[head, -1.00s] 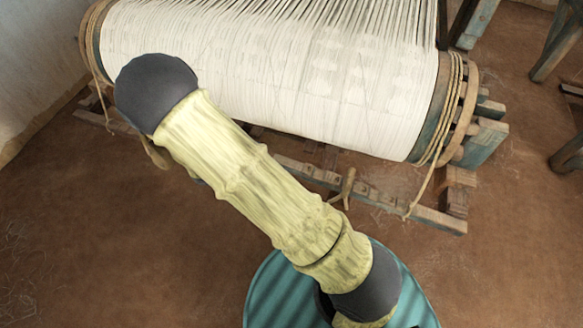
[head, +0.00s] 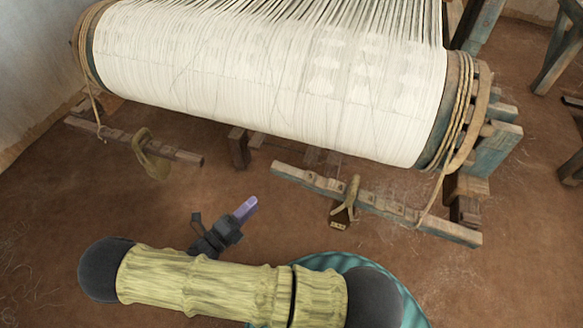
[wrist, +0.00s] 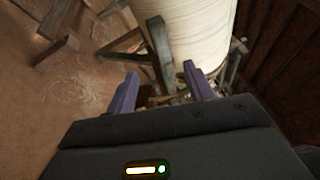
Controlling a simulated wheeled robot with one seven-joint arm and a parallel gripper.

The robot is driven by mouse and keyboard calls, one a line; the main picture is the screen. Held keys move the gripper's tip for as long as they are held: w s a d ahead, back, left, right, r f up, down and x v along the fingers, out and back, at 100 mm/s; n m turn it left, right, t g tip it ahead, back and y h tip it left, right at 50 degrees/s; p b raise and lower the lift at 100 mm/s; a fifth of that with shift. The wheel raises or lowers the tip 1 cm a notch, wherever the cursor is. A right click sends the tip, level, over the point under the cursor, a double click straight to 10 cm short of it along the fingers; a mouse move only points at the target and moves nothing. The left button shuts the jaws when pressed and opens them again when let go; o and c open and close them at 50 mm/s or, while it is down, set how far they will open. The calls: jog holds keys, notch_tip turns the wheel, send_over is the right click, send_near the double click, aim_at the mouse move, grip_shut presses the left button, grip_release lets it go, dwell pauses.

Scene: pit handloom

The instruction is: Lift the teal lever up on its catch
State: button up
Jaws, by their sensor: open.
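A long wooden bar (head: 375,203) with worn teal paint lies low in front of the cloth roll, right of centre in the head view. Its right end is the most teal, and a rope comes down to it. I cannot tell for sure that it is the teal lever, and I cannot make out a catch. My gripper (head: 248,208) is in front and left of this bar, apart from it. In the wrist view my gripper (wrist: 160,70) shows two purple fingers spread apart with nothing held between them.
The white cloth roll (head: 270,75) spans the loom above the bars. Bare earth floor lies in front.

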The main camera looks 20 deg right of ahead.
jog(key=x, duration=1.7)
jog(key=shift+d, duration=0.2)
